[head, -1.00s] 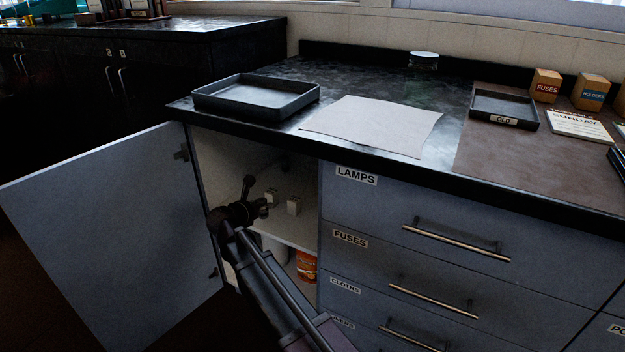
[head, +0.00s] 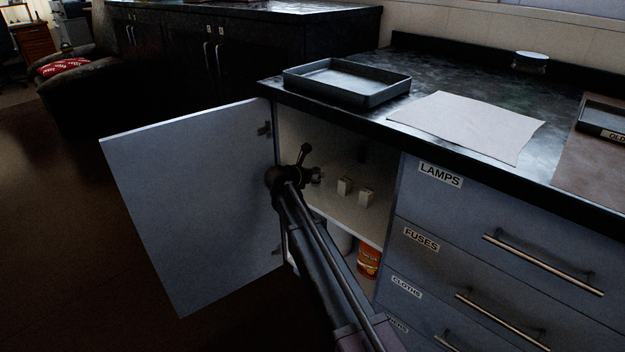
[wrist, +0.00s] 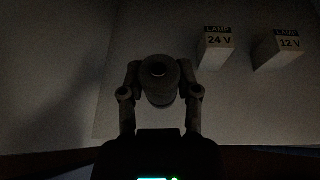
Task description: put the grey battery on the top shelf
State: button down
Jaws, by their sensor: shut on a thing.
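My gripper (head: 317,174) is inside the open cupboard, above the top shelf (head: 362,222), to the left of two small lamp boxes. In the wrist view its two fingers (wrist: 160,97) are shut on the grey battery (wrist: 161,80), a dim cylinder seen nearly end-on. The pale shelf surface lies behind the battery in that view. I cannot tell whether the battery touches the shelf. In the head view the battery is mostly hidden by my gripper and hard to make out.
The 24 V lamp box (wrist: 216,48) and 12 V lamp box (wrist: 280,50) stand to the right on the shelf. An orange can (head: 368,262) and a white cylinder (head: 339,236) are below. The cupboard door (head: 195,205) hangs open at left. A tray (head: 347,97) sits on the counter.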

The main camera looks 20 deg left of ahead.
jog(key=w+a, duration=0.2)
jog(key=shift+w+a+f, duration=0.15)
jog(key=shift+w+a, duration=0.05)
jog(key=shift+a, duration=0.15)
jog(key=shift+f+b, duration=1.75)
jog(key=shift+b, duration=0.15)
jog(key=shift+d, duration=0.1)
jog(key=shift+f, duration=0.15)
jog(key=shift+c, duration=1.6)
grip_release()
